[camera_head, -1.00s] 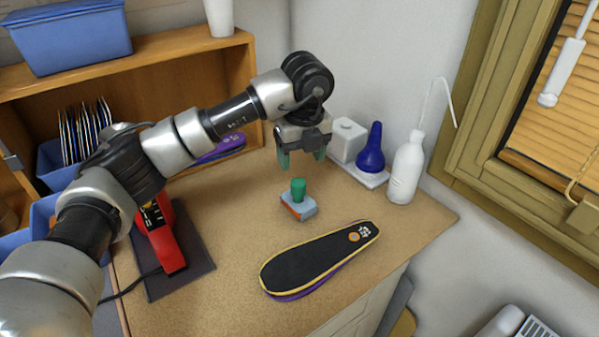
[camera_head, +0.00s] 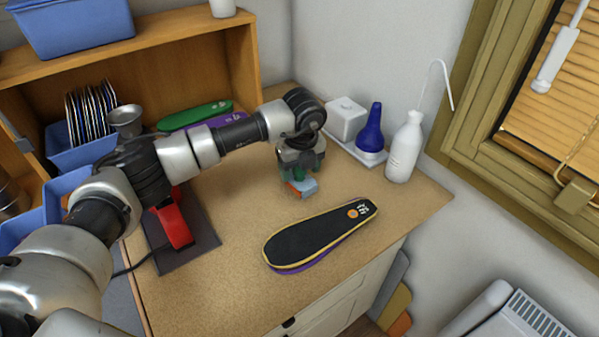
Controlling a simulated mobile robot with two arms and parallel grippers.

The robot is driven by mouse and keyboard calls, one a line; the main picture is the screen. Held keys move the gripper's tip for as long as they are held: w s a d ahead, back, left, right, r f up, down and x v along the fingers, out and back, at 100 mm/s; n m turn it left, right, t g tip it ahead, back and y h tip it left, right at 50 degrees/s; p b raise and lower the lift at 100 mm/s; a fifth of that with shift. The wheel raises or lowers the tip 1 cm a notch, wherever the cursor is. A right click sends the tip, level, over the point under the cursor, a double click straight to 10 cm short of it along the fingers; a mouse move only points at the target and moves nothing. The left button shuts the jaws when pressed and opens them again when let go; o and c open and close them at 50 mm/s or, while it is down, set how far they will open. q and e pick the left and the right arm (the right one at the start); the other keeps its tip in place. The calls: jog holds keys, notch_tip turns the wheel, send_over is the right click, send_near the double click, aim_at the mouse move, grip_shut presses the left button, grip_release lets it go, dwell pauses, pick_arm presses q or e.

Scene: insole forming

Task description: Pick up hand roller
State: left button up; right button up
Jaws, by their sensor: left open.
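The small grey-blue block with an orange side (camera_head: 303,188) sits on the brown worktop; I take it as the hand roller. Its green upright handle is now mostly hidden by my gripper. My left gripper (camera_head: 299,172) points down right over it, with its greenish fingers around or beside the handle; I cannot tell whether they touch it. The left gripper is open. My right gripper is not in view.
A black insole with yellow edge (camera_head: 318,236) lies in front. A white bottle (camera_head: 405,148), a blue cone-shaped item (camera_head: 372,130) and a white box (camera_head: 345,118) stand behind right. A red tool (camera_head: 174,222) lies left on a dark mat (camera_head: 199,250).

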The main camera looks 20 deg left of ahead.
pick_arm(q)
jog(key=shift+c, duration=0.3)
grip_shut()
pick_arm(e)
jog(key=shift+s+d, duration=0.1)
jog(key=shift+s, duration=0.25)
pick_arm(q)
jog(key=shift+r, duration=0.1)
jog(key=shift+r, duration=0.45)
notch_tip(320, 180, up, 2)
jog(key=shift+w+r+b, duration=0.1)
jog(key=shift+r+b, duration=0.15)
jog(key=shift+b, duration=0.4)
jog(key=s+d+r+b, duration=0.2)
jog(key=s+d+r, duration=0.2)
jog(key=d+r, duration=0.3)
jog(key=shift+s+d+r, duration=0.3)
jog(key=shift+s+d, duration=0.1)
jog(key=shift+d, duration=1.5)
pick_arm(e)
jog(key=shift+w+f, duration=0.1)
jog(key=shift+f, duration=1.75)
